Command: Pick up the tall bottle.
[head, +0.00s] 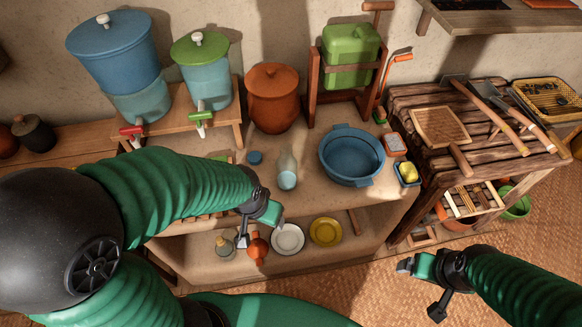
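A tall clear glass bottle (287,171) stands upright on the earthen counter (312,205), left of a blue basin. My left gripper (259,228) is in front of the bottle and slightly left of it in the picture. Its two fingers are spread with nothing seen between them, and it is apart from the bottle. My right gripper (420,289) is open and empty at the lower right, in front of the counter, well away from the bottle.
The blue basin (351,156) is right of the bottle; a small blue lid (255,158) lies left. Behind stand a clay pot (273,100) and dispensers (203,75). Plates (288,239) and small bottles (224,246) sit on the lower shelf. A wooden rack (440,100) stands right.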

